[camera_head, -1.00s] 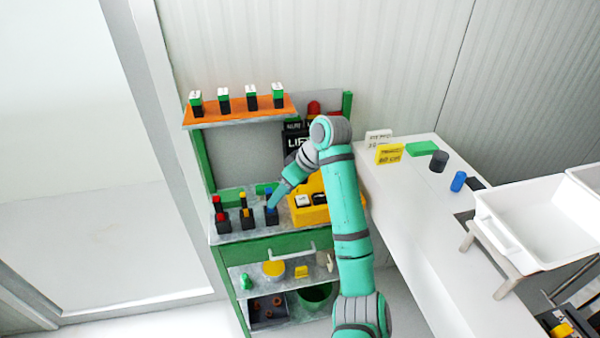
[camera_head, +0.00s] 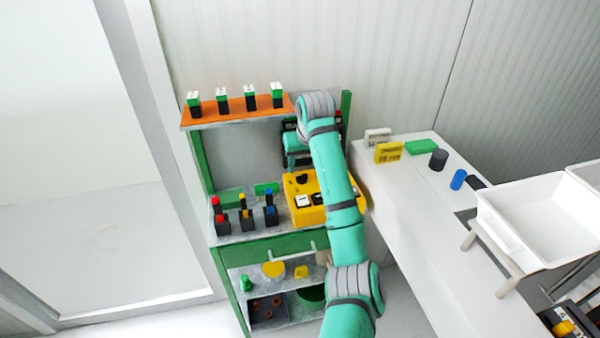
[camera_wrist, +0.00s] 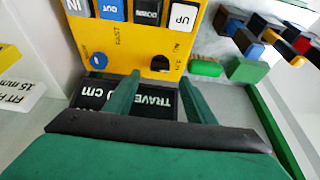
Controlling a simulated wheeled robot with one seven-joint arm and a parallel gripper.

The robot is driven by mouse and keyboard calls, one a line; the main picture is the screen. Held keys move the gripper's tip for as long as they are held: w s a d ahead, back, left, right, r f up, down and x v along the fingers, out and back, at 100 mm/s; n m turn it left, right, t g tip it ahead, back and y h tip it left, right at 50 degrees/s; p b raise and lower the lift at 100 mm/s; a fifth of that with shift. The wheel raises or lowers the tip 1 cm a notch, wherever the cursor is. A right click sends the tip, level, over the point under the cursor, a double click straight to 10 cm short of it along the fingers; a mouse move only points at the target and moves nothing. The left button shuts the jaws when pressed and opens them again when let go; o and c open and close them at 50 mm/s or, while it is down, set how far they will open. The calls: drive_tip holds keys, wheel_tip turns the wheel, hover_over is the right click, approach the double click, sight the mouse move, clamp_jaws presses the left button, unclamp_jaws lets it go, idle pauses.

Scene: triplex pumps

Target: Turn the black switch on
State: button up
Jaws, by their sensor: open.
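The yellow control box (camera_head: 312,212) stands on the green workbench, with a black switch (camera_head: 301,178) on its upper left part. In the wrist view the black switch (camera_wrist: 160,63) is a small dark knob on the yellow face, with a blue round knob (camera_wrist: 98,60) to its left. My gripper (camera_wrist: 160,82) is open and empty. Its two green fingers point at the box, with their tips just short of the black switch and to either side of it; I cannot tell if they touch the box. In the head view my arm hides part of the box.
The box also carries push buttons (camera_wrist: 148,11). Black blocks with red, yellow and blue tops (camera_head: 245,217) stand left of it. An orange shelf (camera_head: 225,114) with several blocks is above. A white table (camera_head: 405,190) with loose objects is to the right.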

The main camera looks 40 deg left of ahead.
sight(304, 175)
drive_tip(key=x, duration=0.5)
drive_tip(key=shift+w+a+f, duration=0.1)
drive_tip(key=shift+f, duration=0.2)
drive_tip(key=c, duration=1)
drive_tip(key=shift+c, duration=0.2)
drive_tip(key=shift+n, duration=0.4)
drive_tip(key=n, duration=0.1)
drive_tip(key=n+g, duration=0.1)
drive_tip(key=n, duration=0.1)
drive_tip(key=n+g+y, duration=0.1)
drive_tip(key=n, duration=0.1)
drive_tip(key=shift+w+r, duration=0.15)
drive_tip(key=shift+w, duration=0.1)
drive_tip(key=n+g, duration=0.1)
drive_tip(key=n, duration=0.2)
drive_tip(key=n+g, duration=0.1)
drive_tip(key=n, duration=0.2)
drive_tip(key=shift+w, duration=0.2)
